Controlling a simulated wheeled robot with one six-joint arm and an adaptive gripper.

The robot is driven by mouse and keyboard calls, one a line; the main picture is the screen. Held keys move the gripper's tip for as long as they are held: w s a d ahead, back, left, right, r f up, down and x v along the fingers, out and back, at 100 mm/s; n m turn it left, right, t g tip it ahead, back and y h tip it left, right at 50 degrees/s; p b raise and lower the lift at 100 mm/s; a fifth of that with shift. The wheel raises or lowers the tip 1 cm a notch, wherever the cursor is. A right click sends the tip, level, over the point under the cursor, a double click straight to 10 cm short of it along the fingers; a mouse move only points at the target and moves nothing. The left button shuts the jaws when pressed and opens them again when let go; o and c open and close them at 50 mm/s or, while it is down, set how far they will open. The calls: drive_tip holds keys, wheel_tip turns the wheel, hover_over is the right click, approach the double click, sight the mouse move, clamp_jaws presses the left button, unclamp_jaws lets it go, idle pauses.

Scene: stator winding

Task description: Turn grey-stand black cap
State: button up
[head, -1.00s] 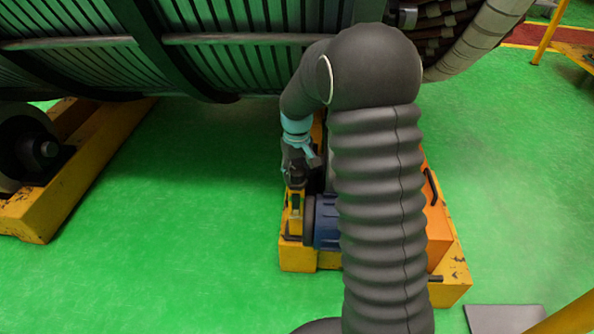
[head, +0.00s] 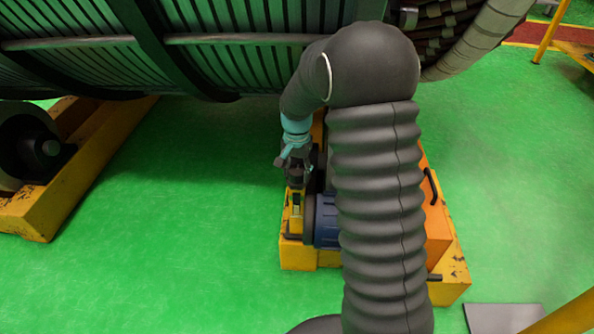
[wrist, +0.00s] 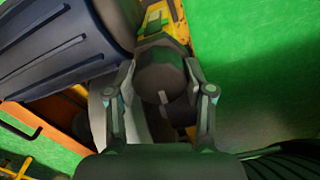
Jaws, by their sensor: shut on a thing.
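My gripper (head: 296,176) points down over a yellow base beside a blue motor in the head view. In the wrist view its two fingers (wrist: 160,76) are closed around a dark round cap (wrist: 165,82), one finger on each side. The cap's lower side and what it sits on are mostly hidden. A pale grey curved part (wrist: 98,122) shows beside the left finger; I cannot tell whether it belongs to the grey stand.
The ribbed blue motor (head: 327,220) stands close beside the gripper and also shows in the wrist view (wrist: 65,45). The yellow base (head: 298,256) lies below. A large ribbed drum (head: 235,45) hangs above. Green floor (head: 190,220) is free to the left.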

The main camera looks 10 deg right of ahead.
sight(296, 170)
drive_tip(key=shift+m, duration=1.2)
drive_tip(key=o, duration=1.2)
drive_tip(key=shift+c, duration=0.2)
wheel_tip(296, 170, up, 12)
